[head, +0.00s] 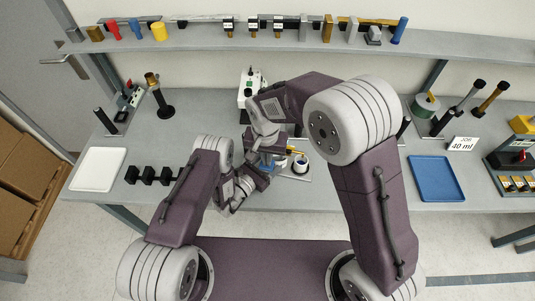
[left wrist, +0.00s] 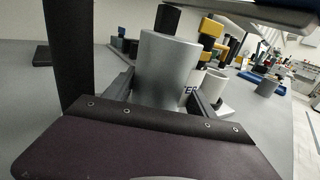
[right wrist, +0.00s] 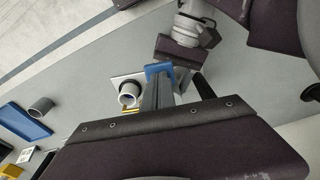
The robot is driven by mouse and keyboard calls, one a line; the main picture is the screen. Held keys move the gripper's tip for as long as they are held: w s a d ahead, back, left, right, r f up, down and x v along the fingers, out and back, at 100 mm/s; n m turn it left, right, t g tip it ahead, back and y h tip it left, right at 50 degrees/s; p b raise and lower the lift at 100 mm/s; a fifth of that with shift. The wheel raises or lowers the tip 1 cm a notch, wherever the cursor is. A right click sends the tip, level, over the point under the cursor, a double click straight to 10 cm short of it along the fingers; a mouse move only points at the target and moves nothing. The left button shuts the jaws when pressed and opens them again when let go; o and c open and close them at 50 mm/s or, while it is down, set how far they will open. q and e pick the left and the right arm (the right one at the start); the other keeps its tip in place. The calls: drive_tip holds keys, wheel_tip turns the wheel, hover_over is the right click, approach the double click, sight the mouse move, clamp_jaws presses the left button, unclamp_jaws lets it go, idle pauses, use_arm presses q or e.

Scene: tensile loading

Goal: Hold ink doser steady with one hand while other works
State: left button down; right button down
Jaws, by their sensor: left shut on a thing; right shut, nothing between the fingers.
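My left gripper (left wrist: 165,85) is shut on a grey cylinder (left wrist: 168,65), apparently the ink doser's body; a black part (left wrist: 167,18) shows above it. In the head view my left gripper (head: 258,178) is low over the table middle, largely covered by arm parts. My right gripper (right wrist: 163,97) is shut and empty, beside a blue part (right wrist: 157,68) close to the left gripper. Whether its fingertips touch that part, I cannot tell. A pale cup (head: 301,165) stands just right of both grippers; it also shows in the right wrist view (right wrist: 130,93).
A white tray (head: 98,169) and several black blocks (head: 148,175) lie left on the table. A blue tray (head: 437,178) and a 40 ml job sign (head: 462,143) are right. A white machine (head: 248,83) stands behind. My arms are close together over the middle.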

drive_tip(key=s, duration=0.2)
drive_tip(key=s+r, duration=0.1)
drive_tip(key=shift+a, duration=0.25)
wheel_tip(320, 180, up, 12)
drive_tip(key=s, duration=0.1)
drive_tip(key=shift+s+a, duration=0.15)
idle(0.7)
drive_tip(key=w, duration=0.1)
drive_tip(key=w+f, duration=0.1)
drive_tip(key=w, duration=0.1)
drive_tip(key=shift+w+d+f, duration=0.35)
drive_tip(key=shift+w+f, duration=0.15)
drive_tip(key=shift+f, duration=1.6)
drive_tip(key=shift+w+f, duration=0.15)
drive_tip(key=shift+f, duration=1.55)
